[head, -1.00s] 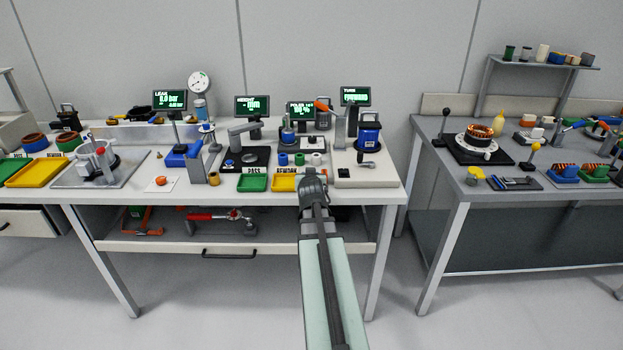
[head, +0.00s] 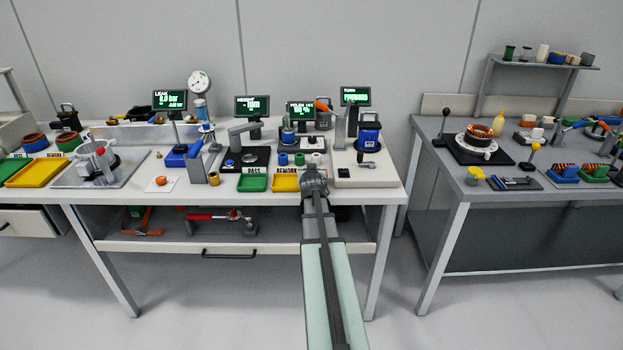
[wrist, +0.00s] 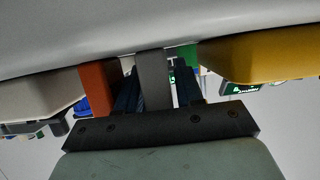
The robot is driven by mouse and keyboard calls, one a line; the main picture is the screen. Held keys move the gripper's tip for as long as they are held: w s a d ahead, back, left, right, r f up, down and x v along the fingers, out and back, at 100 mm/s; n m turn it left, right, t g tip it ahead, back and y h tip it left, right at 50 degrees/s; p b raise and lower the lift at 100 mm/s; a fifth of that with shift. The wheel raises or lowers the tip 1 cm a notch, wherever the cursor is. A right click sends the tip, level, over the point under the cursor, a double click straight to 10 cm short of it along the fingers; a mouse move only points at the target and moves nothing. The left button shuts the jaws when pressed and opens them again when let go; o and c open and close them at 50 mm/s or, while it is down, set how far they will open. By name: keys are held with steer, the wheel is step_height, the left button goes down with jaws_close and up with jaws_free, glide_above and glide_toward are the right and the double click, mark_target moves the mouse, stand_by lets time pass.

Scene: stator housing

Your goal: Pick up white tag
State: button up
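I cannot pick out a white tag for certain. In the head view, a white PASS label (head: 253,170) and a white REWORK label (head: 286,169) stand behind the trays. My gripper (head: 315,176) is at the front edge of the middle bench, just right of the yellow tray (head: 285,184); its fingertips are hard to see there. In the wrist view, the two dark fingers of my gripper (wrist: 157,88) stand apart. A grey bar (wrist: 153,78) shows between them, and I see no tag there.
A green tray (head: 252,184) sits left of the yellow one. Small spools stand behind them, including a white one (head: 317,158). A white plate with a blue device (head: 368,145) is at right. In the wrist view, a yellow shape (wrist: 270,57) and an orange block (wrist: 98,90) flank the fingers.

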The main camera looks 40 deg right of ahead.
jaws_close()
stand_by(0.3)
steer(key=shift+r, duration=5.05)
